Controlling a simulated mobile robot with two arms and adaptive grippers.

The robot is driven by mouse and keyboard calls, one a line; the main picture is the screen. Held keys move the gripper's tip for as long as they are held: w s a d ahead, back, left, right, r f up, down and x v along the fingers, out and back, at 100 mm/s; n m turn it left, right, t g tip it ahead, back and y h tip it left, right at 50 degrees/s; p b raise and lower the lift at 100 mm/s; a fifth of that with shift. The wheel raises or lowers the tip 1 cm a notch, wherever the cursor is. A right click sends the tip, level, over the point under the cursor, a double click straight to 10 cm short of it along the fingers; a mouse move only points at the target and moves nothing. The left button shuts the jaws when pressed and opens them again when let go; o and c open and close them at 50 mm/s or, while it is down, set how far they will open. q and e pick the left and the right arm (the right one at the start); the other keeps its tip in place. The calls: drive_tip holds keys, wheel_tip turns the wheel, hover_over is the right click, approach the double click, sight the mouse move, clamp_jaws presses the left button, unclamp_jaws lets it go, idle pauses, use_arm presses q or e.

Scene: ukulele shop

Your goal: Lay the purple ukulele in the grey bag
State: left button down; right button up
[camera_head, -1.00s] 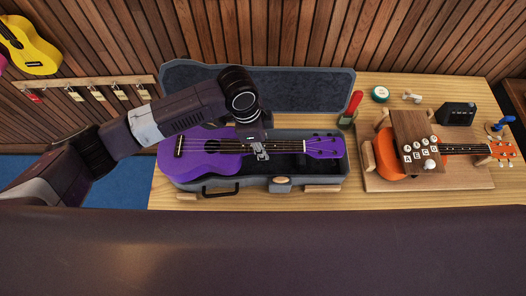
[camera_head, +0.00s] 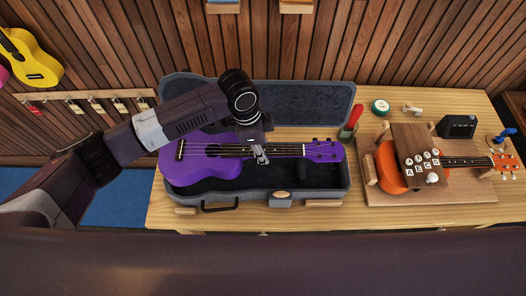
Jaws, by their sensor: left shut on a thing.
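The purple ukulele (camera_head: 207,164) is in the head view, over the open grey bag (camera_head: 338,187), which looks like a lined case with its lid standing up behind. The ukulele's body is at the left end and its neck and head point right. My left gripper (camera_head: 261,158) comes down from above and is shut on the ukulele at its neck, near the body. Some dark lining shows below the ukulele; I cannot tell whether it touches the bottom. My right gripper is not in view.
An orange ukulele (camera_head: 388,166) lies on a wooden stand to the right, partly under a brown lettered board (camera_head: 413,141). The table's front strip is mostly clear.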

use_arm(q)
drive_tip(key=shift+w+r, duration=0.1)
drive_tip(key=shift+w, duration=0.1)
drive_tip(key=shift+f, duration=0.2)
drive_tip(key=shift+f+b, duration=1.4)
drive_tip(key=shift+f, duration=1.45)
drive_tip(key=shift+f, duration=0.15)
drive_tip(key=shift+f+b, duration=1.25)
drive_tip(key=shift+f, duration=0.85)
drive_tip(key=c, duration=1.4)
unclamp_jaws()
drive_tip(key=shift+c, duration=0.2)
